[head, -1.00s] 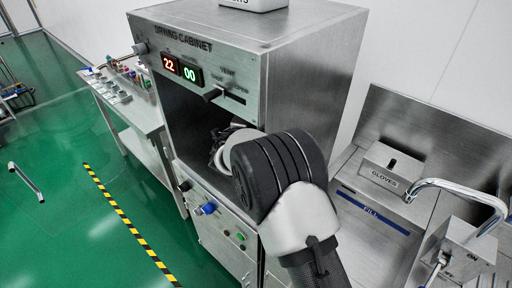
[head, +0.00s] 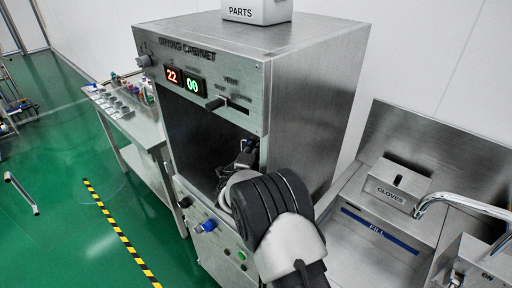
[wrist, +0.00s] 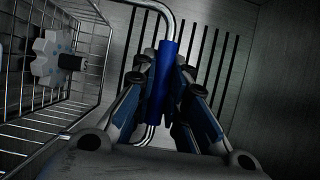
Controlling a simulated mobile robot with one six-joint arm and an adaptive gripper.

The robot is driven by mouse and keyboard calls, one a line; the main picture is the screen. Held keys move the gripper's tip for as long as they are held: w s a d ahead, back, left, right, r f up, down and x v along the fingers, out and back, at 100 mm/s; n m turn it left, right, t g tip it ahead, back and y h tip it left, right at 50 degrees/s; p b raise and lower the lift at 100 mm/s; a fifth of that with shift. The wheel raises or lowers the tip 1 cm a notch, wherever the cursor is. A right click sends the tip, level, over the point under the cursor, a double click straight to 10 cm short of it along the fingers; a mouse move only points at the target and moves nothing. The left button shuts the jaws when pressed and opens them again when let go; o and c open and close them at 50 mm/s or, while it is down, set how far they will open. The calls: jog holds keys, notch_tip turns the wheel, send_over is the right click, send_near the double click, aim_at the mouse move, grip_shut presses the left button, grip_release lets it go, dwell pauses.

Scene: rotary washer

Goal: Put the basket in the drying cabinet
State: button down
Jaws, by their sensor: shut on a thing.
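The drying cabinet (head: 325,90) is a steel box with an open front, and my arm reaches into its opening. In the wrist view my gripper (wrist: 172,72) is shut on the blue handle (wrist: 159,95) of the wire basket (wrist: 60,104). The basket is to the left of the fingers, inside the dark chamber, with a grey lobed part (wrist: 46,58) in it. A slotted metal surface lies beyond the handle. In the head view the basket is hidden by my arm and the cabinet front. I cannot tell whether the basket rests on the chamber floor.
A box marked PARTS (head: 256,12) stands on the cabinet. A side table (head: 140,128) with small items is at left. A sink counter with a GLOVES box (head: 397,184) and tap (head: 465,207) is at right. Green floor at left is mostly clear.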

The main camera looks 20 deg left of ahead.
jog(key=shift+f, duration=0.15)
jog(key=c, duration=1.6)
grip_release()
jog(key=shift+r, duration=0.2)
jog(key=s+p, duration=0.2)
jog(key=s, duration=1)
jog(key=shift+d+p, duration=0.35)
jog(key=shift+d, duration=0.05)
jog(key=shift+f, duration=0.1)
